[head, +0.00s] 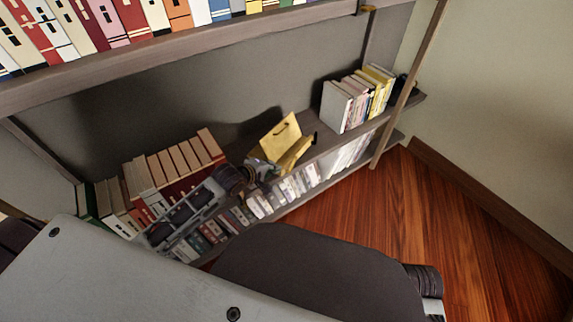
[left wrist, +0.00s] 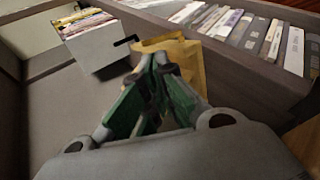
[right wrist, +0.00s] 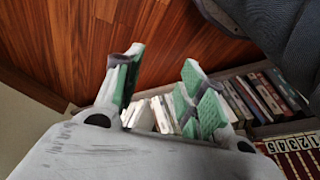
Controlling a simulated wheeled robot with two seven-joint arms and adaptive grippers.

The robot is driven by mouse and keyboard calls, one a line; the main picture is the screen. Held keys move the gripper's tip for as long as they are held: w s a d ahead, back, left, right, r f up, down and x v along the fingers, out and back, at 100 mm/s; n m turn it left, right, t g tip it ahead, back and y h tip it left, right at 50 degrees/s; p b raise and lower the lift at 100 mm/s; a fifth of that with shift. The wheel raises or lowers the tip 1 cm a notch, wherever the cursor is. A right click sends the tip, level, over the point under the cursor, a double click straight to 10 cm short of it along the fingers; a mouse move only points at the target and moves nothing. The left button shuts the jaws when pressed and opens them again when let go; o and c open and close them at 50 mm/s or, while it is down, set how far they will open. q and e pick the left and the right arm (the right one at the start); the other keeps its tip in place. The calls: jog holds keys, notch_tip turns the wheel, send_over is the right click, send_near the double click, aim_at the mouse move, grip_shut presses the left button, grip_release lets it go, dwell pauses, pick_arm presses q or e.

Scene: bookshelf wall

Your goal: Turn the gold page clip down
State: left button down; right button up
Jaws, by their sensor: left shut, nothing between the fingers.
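A gold, angular piece (head: 281,137), which I take to be the page clip's holder or the clip itself, stands on the middle shelf. It has an upright panel with a dark curved mark and a lower slanted part. It also shows in the left wrist view (left wrist: 190,62), just beyond the fingertips. My left gripper (head: 250,172) is shut and empty, close in front of the gold piece's lower left. I cannot tell whether they touch. In the left wrist view, the closed fingers (left wrist: 156,68) hide part of it. My right gripper (right wrist: 163,85) is open and empty.
Pale and yellow books (head: 350,104) stand right of the gold piece, and red and tan books (head: 175,170) stand left. An upper shelf (head: 150,62) overhangs. A lower row of books (head: 290,185) runs below. Wooden floor (head: 470,230) is clear at right.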

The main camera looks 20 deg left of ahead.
pick_arm(q)
jog(key=w+f, duration=0.1)
jog(key=b, duration=0.3)
send_over(286, 170)
jog(key=s, duration=0.2)
notch_tip(286, 170, down, 4)
jog(key=shift+b+x, duration=0.85)
jog(key=shift+x, duration=0.35)
pick_arm(e)
jog(key=shift+t+y, duration=0.7)
jog(key=shift+t, duration=0.1)
jog(key=shift+w+a+f, duration=0.15)
jog(key=shift+a+f, duration=0.3)
jog(key=shift+f, duration=0.25)
jog(key=shift+w+a+f, duration=0.15)
jog(key=shift+a+f, duration=0.25)
jog(key=shift+f, duration=0.35)
jog(key=shift+w+a+f, duration=0.15)
jog(key=shift+a+f, duration=0.3)
jog(key=shift+f, duration=0.25)
pick_arm(q)
jog(key=shift+a, duration=0.15)
jog(key=shift+w, duration=0.1)
pick_arm(e)
jog(key=shift+r, duration=0.15)
pick_arm(q)
jog(key=shift+r+p, duration=0.1)
jog(key=shift+p, duration=0.3)
pick_arm(e)
jog(key=shift+d, duration=0.1)
